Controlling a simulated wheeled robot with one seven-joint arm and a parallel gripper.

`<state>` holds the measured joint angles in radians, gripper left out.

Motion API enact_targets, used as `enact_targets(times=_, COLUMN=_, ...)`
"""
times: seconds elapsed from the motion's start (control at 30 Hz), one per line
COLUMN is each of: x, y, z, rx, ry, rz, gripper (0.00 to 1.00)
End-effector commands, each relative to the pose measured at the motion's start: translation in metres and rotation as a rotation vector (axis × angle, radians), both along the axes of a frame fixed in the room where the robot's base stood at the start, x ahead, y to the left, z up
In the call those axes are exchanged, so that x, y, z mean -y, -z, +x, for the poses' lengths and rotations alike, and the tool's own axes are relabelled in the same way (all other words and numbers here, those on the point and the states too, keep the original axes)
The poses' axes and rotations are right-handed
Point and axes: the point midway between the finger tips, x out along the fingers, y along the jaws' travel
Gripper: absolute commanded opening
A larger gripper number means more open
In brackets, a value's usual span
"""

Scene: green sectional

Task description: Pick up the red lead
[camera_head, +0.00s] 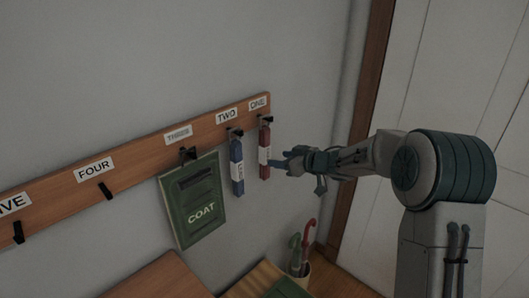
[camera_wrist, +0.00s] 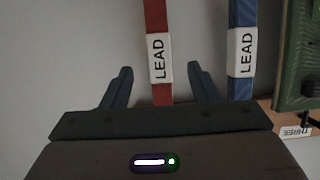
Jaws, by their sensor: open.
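The red lead (camera_head: 265,139) hangs from the hook under the label ONE on the wall rack in the head view. It is a long red strip with a white LEAD label. In the wrist view the red lead (camera_wrist: 162,87) runs between my two fingers. My gripper (camera_head: 284,162) is open and close to the lead's right side in the head view; in the wrist view my gripper (camera_wrist: 160,70) has a gap on both sides of it. I cannot tell how far the fingers are from it in depth.
A blue lead (camera_head: 237,177) hangs beside it under TWO, near one finger in the wrist view. A green COAT bag (camera_head: 187,206) hangs under THREE. The wooden rack (camera_head: 62,188) continues left with empty hooks. An umbrella stand (camera_head: 302,270) is below; a door (camera_head: 440,70) is right.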

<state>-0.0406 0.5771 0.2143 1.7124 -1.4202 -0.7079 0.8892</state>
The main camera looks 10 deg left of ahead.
Motion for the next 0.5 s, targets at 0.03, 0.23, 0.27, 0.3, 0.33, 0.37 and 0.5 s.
enact_targets(times=0.03, x=-0.009, y=0.003, z=0.004, rx=-0.001, ry=-0.003, rz=0.001, gripper=0.55)
enact_targets(times=0.23, x=-0.025, y=0.010, z=0.014, rx=0.000, ry=0.001, rz=0.000, gripper=0.55)
enact_targets(times=0.27, x=-0.025, y=0.010, z=0.015, rx=0.002, ry=0.001, rz=0.000, gripper=0.55)
enact_targets(times=0.3, x=-0.027, y=0.010, z=0.016, rx=0.002, ry=0.001, rz=0.000, gripper=0.55)
enact_targets(times=0.33, x=-0.028, y=0.010, z=0.017, rx=0.002, ry=0.001, rz=0.000, gripper=0.55)
enact_targets(times=0.37, x=-0.030, y=0.010, z=0.018, rx=0.001, ry=0.001, rz=-0.001, gripper=0.55)
enact_targets(times=0.5, x=-0.046, y=0.013, z=0.027, rx=-0.001, ry=0.000, rz=-0.001, gripper=0.55)
